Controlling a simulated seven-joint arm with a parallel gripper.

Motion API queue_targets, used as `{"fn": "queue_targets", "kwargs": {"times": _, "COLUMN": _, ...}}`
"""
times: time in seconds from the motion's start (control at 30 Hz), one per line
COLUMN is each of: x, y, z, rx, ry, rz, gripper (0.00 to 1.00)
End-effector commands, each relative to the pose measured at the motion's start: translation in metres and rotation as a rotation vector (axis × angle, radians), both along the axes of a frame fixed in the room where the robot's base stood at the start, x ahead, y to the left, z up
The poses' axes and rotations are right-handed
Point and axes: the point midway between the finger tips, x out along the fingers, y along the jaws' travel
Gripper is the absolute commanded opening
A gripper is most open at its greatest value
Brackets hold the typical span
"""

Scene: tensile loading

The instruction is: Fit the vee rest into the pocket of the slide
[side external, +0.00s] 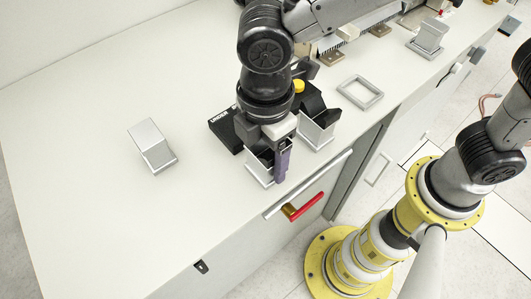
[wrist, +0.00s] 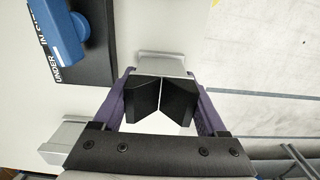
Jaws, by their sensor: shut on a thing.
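My gripper (side external: 270,155) points down at the front edge of the bench, its purple fingers on either side of a black V-shaped piece, the vee rest (wrist: 145,98). A grey metal holder, which looks like the slide (side external: 258,172), stands directly below and around the fingers in the side view. A grey block end (wrist: 160,62) shows just beyond the vee rest. Whether the vee rest is seated in the pocket or just above it is hidden by the fingers.
A second grey holder (side external: 318,137) with a black vee stands close by on the right. A black box marked UNDER (side external: 224,128) lies behind my gripper. A grey block (side external: 152,146) stands left, and a grey frame (side external: 360,92) lies right.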

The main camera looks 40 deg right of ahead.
Motion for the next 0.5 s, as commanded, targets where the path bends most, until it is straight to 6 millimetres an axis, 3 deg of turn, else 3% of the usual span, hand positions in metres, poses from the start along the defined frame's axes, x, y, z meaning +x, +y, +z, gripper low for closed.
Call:
{"fn": "queue_targets", "kwargs": {"times": 0.27, "x": 0.001, "y": 0.001, "z": 0.028, "rx": 0.006, "ry": -0.004, "rz": 0.0, "gripper": 0.0}}
{"fn": "queue_targets", "kwargs": {"times": 0.5, "x": -0.023, "y": -0.029, "z": 0.076, "rx": 0.008, "ry": -0.006, "rz": 0.0, "gripper": 0.0}}
